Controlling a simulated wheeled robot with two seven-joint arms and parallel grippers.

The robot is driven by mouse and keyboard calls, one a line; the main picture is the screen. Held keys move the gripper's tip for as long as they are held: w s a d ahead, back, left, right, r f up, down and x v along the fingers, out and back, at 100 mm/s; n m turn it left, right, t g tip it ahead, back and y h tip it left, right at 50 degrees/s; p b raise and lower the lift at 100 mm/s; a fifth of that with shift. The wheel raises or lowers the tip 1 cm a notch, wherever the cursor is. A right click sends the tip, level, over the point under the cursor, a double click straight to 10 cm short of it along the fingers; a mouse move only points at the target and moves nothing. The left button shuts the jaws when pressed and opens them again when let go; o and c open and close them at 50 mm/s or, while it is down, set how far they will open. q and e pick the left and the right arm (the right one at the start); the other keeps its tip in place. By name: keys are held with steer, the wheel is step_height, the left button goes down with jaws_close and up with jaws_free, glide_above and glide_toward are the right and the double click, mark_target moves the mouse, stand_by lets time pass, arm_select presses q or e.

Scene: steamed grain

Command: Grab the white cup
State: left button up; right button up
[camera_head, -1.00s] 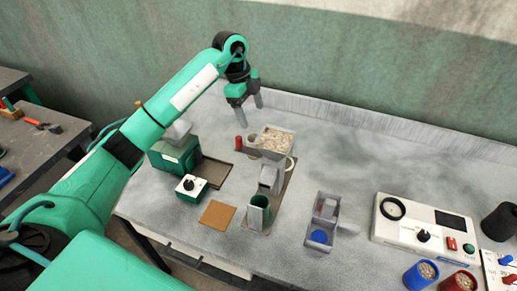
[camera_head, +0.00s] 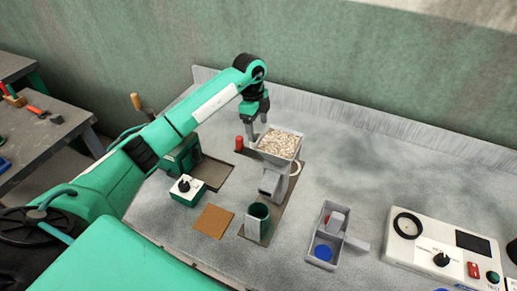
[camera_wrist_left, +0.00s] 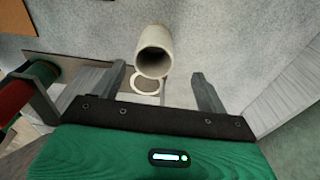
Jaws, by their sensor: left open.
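The white cup (camera_wrist_left: 153,52) shows in the left wrist view as a pale open cylinder, its mouth facing the camera. It lies ahead of my left gripper (camera_wrist_left: 160,84), roughly between the two spread fingers. A pale ring (camera_wrist_left: 146,83) shows just below the cup's mouth. In the head view my left gripper (camera_head: 258,120) is low behind the grain-filled hopper (camera_head: 279,144), pointing down. I cannot make out the cup clearly there; the gripper and hopper are in front of that spot. The left gripper is open and holds nothing.
A grey divided tray (camera_head: 333,250) and a white control panel (camera_head: 446,255) are at right. The table's back right is clear.

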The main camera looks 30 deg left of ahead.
mark_target(258, 136)
arm_select(q)
steer(key=f, duration=0.1)
steer(key=f+p, duration=0.1)
steer(key=f, duration=0.1)
steer(key=s+f+p, duration=0.1)
steer(key=shift+d+f, duration=0.15)
steer(key=shift+d, duration=0.2)
steer(key=shift+f, duration=0.5)
arm_select(e)
steer(key=shift+w+r, duration=0.25)
steer(key=shift+r, duration=0.35)
steer(key=shift+w+r, duration=0.25)
steer(key=shift+r, duration=0.3)
arm_select(q)
steer(key=c, duration=1.3)
steer(key=shift+r, duration=0.1)
